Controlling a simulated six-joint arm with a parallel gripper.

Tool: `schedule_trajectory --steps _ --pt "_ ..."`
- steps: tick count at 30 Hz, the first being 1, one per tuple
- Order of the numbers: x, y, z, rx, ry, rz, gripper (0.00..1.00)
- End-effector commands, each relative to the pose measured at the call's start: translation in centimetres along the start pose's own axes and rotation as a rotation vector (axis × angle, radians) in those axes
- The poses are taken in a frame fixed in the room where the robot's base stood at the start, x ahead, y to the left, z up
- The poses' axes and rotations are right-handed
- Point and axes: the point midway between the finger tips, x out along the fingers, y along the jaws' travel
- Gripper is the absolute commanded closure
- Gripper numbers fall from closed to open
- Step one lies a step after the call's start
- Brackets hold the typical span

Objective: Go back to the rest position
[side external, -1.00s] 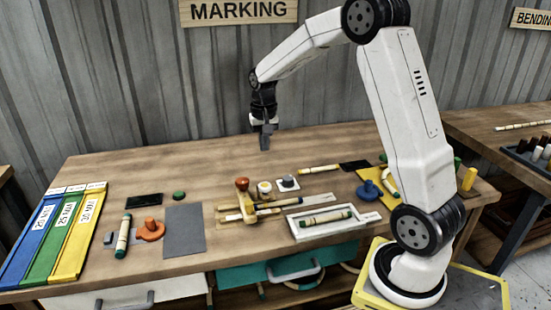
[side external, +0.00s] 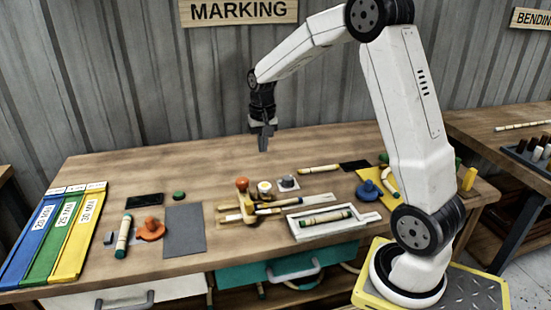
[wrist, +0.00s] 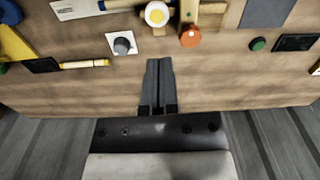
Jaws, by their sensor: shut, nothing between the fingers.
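My gripper (side external: 264,143) hangs pointing down above the back part of the wooden workbench (side external: 170,168), under the MARKING sign. Its fingers are together and empty. The wrist view also shows the closed fingers (wrist: 158,80) over bare wood near the bench's back edge. No object touches the gripper. My arm reaches over from the right side of the bench.
In front of the gripper are a yellow-and-white round item (side external: 265,189), a grey knob (side external: 288,183) and a wooden jig with an orange knob (side external: 242,184). A tray with a rattan piece (side external: 327,218) lies nearer the front. The back left bench is clear.

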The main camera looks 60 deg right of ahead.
Motion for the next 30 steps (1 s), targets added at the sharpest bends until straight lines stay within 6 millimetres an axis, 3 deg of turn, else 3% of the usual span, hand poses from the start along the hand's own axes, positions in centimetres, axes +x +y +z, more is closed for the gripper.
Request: schedule_trajectory --steps 8,15,24,30 --pt "1.4 -2.7 5.3 -0.185 0.047 -0.019 1.0" --pt "3.2 -4.5 11.8 -0.403 0.107 -0.044 1.0" --pt "5.4 -4.5 19.5 -0.651 0.176 -0.074 1.0" --pt "6.0 -4.1 21.9 -0.732 0.201 -0.086 1.0"
